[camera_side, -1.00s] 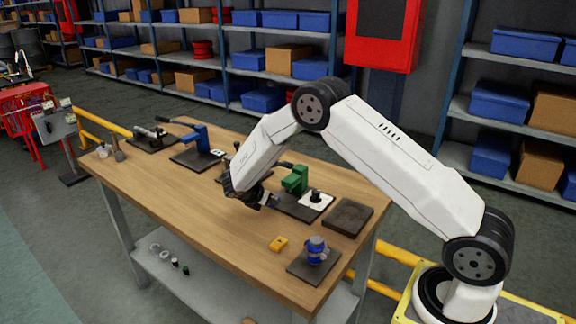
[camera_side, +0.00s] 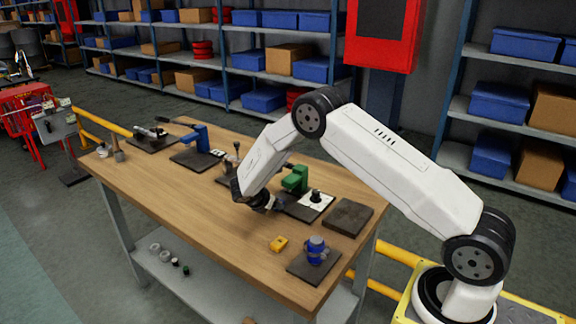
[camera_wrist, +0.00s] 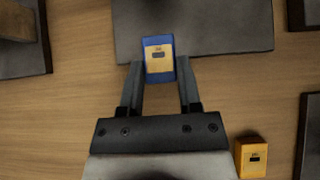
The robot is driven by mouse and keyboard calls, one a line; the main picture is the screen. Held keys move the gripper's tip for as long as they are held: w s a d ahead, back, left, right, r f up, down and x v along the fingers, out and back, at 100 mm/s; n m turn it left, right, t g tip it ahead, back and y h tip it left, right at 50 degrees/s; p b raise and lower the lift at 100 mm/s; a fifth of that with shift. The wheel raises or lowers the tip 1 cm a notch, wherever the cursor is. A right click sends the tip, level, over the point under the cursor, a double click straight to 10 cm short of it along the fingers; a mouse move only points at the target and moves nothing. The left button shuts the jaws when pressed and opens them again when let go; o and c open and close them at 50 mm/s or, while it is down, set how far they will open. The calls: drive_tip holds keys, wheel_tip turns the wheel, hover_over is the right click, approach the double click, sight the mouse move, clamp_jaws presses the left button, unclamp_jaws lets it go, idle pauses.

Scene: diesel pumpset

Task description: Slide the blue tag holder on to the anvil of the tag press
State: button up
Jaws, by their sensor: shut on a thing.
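In the wrist view my gripper (camera_wrist: 160,85) is shut on the blue tag holder (camera_wrist: 160,75), a small blue block with a tan face and a dark slot. The holder's far end overlaps the near edge of a dark base plate (camera_wrist: 220,28); I cannot tell its height above it. In the side view my gripper (camera_side: 268,204) is low at the left edge of the dark plate of a green press (camera_side: 295,179). The holder is hardly visible there. A white plate with a black knob stands right of the green press. I cannot tell which device is the tag press; no anvil is clear.
A yellow tag holder (camera_side: 279,243) lies on the table (camera_side: 190,205); it also shows in the wrist view (camera_wrist: 251,157). A blue-bodied device (camera_side: 317,250) and a dark tray (camera_side: 348,216) stand to the right. A blue press (camera_side: 197,140) stands farther back. The front-left tabletop is clear.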

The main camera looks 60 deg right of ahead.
drive_tip(key=shift+d, duration=2.95)
drive_tip(key=shift+f, duration=0.2)
drive_tip(key=o, duration=1)
drive_tip(key=shift+v, duration=3)
